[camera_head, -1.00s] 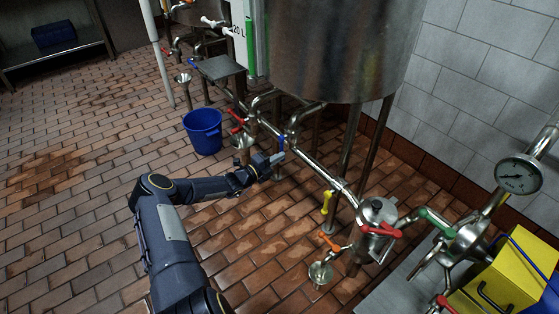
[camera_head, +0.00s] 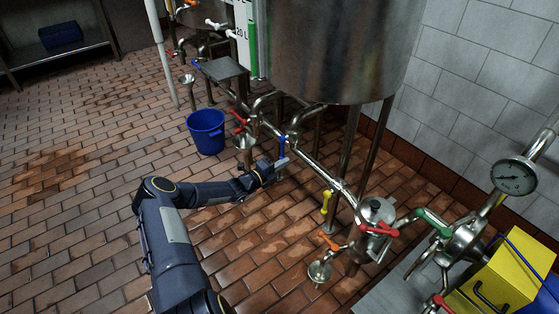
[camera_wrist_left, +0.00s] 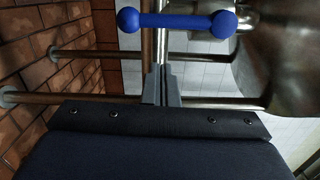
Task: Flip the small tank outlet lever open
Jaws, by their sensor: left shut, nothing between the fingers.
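A blue lever (camera_head: 281,145) stands on the pipework below the large steel tank (camera_head: 330,50). In the left wrist view the blue lever (camera_wrist_left: 176,21) is a bar with a ball at each end, lying across the top of the picture. My left gripper (camera_head: 283,162) is just below and beside the lever in the head view. In the left wrist view my left fingers (camera_wrist_left: 161,85) are shut with nothing between them, and the lever lies beyond their tips. I cannot tell whether they touch. My right gripper is not in view.
Steel pipes run along the tank's foot, with a red lever (camera_head: 240,117), a yellow lever (camera_head: 326,202) and an orange lever (camera_head: 328,240). A blue bucket (camera_head: 206,132) stands on the tiles. A gauge (camera_head: 515,177) and a yellow box (camera_head: 515,272) are at right. The left floor is clear.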

